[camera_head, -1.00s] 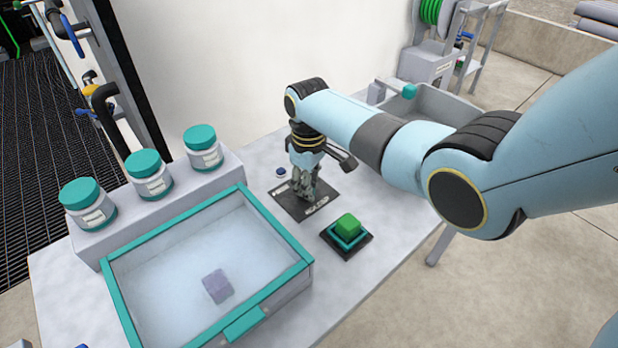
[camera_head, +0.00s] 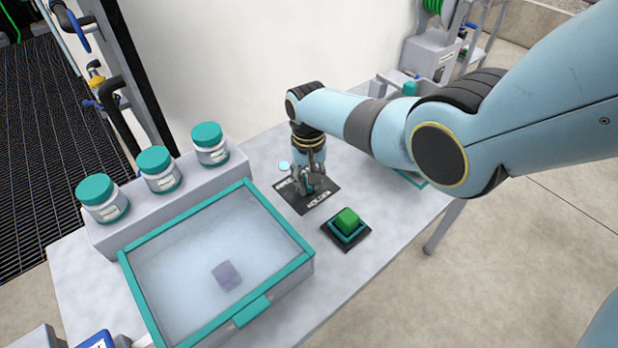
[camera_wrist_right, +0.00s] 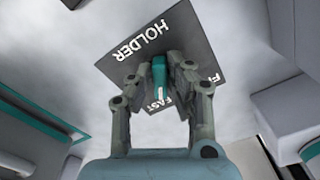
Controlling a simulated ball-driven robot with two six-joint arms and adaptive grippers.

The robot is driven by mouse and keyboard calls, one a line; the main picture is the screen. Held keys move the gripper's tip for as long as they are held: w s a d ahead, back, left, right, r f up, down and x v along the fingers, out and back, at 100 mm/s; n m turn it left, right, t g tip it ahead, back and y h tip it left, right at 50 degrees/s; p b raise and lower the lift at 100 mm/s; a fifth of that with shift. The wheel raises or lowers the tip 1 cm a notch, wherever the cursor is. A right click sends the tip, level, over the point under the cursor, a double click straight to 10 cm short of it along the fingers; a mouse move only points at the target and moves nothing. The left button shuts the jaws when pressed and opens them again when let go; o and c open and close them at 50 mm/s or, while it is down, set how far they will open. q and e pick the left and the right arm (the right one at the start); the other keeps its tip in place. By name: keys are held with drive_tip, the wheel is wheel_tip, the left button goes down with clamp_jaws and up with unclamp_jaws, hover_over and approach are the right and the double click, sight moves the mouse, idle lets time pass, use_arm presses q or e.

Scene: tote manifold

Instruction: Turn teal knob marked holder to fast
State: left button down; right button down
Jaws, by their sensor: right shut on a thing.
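A dark plate (camera_head: 324,203) lettered HOLDER lies on the bench; it also shows in the right wrist view (camera_wrist_right: 195,42), with the word FAST on its near corner. The teal knob (camera_wrist_right: 159,72) stands on this plate, its long body and pale mark lying toward FAST. My right gripper (camera_head: 313,188) reaches down over the plate. In the right wrist view its fingers (camera_wrist_right: 160,82) are shut on the knob, one on each side. In the head view the fingers hide the knob. My left gripper is not in view.
A small pale-blue lamp (camera_head: 285,165) sits beside the plate. A green button (camera_head: 347,219) on a dark base is in front of it. A teal-rimmed clear-lidded box (camera_head: 250,311) holds a purple cube (camera_head: 227,275). Several teal-lidded jars (camera_head: 210,145) stand on a ledge behind.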

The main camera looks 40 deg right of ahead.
drive_tip(key=shift+m, duration=0.5)
drive_tip(key=c, duration=1.3)
unclamp_jaws()
wheel_tip(320, 180, up, 12)
drive_tip(key=shift+r, duration=0.1)
